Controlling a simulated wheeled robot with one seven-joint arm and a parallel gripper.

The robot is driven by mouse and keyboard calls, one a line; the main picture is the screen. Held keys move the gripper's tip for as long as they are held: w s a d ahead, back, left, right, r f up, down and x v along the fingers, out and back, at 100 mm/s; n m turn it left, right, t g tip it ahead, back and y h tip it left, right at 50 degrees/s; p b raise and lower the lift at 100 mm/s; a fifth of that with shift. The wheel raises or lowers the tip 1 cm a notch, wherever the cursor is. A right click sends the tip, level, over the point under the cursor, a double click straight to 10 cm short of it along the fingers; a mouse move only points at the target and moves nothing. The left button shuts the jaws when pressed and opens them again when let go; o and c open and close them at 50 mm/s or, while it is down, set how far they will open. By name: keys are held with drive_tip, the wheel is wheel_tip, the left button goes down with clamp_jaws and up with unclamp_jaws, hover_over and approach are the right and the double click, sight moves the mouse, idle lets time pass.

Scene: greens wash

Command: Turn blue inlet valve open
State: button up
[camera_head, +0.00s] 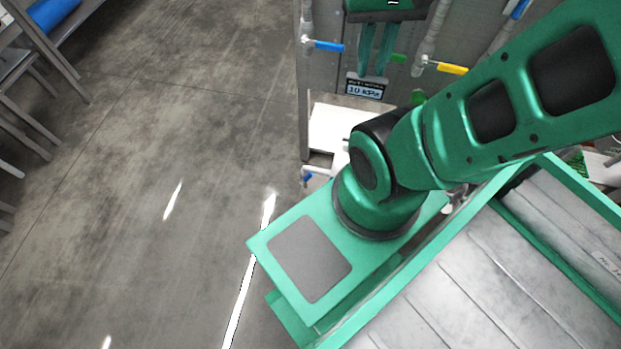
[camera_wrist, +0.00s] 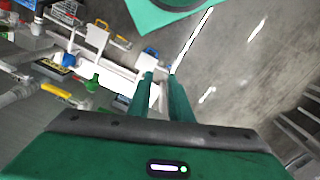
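A blue valve handle (camera_head: 326,45) sticks out to the right from a grey pipe at the top of the head view. It lies roughly level. A smaller blue handle (camera_head: 307,178) sits lower, by a white pipe; a blue handle also shows beyond the fingertips in the wrist view (camera_wrist: 149,52). No label tells which is the inlet valve. My gripper (camera_head: 374,72) points down, to the right of the upper blue handle and apart from it. Its two green fingers have a gap between them with nothing held, also in the wrist view (camera_wrist: 160,74).
A green handle (camera_head: 398,57) and a yellow handle (camera_head: 452,68) are right of my gripper. A display reading 10 kPa (camera_head: 365,88) is just below the fingers. A white basin (camera_head: 330,128) stands below. Open floor (camera_head: 150,150) lies left.

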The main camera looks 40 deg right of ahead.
drive_tip(key=w+a+f+n+t, duration=0.1)
drive_tip(key=w+a+n+t, duration=0.2)
drive_tip(key=w, duration=0.7)
drive_tip(key=w+a+n, duration=0.3)
drive_tip(key=w+a, duration=0.2)
drive_tip(key=w, duration=0.5)
drive_tip(key=w+d+f+n+g+h, duration=0.1)
drive_tip(key=w+d+f+n+g, duration=0.15)
drive_tip(key=w+f, duration=1.1)
drive_tip(key=n+g+h, duration=0.2)
drive_tip(key=n+g, duration=0.2)
drive_tip(key=n, duration=0.1)
hover_over(306, 179)
drive_tip(key=w, duration=0.2)
wheel_tip(306, 179, down, 53)
drive_tip(key=x, duration=1)
drive_tip(key=shift+s+a+f, duration=0.25)
drive_tip(key=shift+f, duration=0.15)
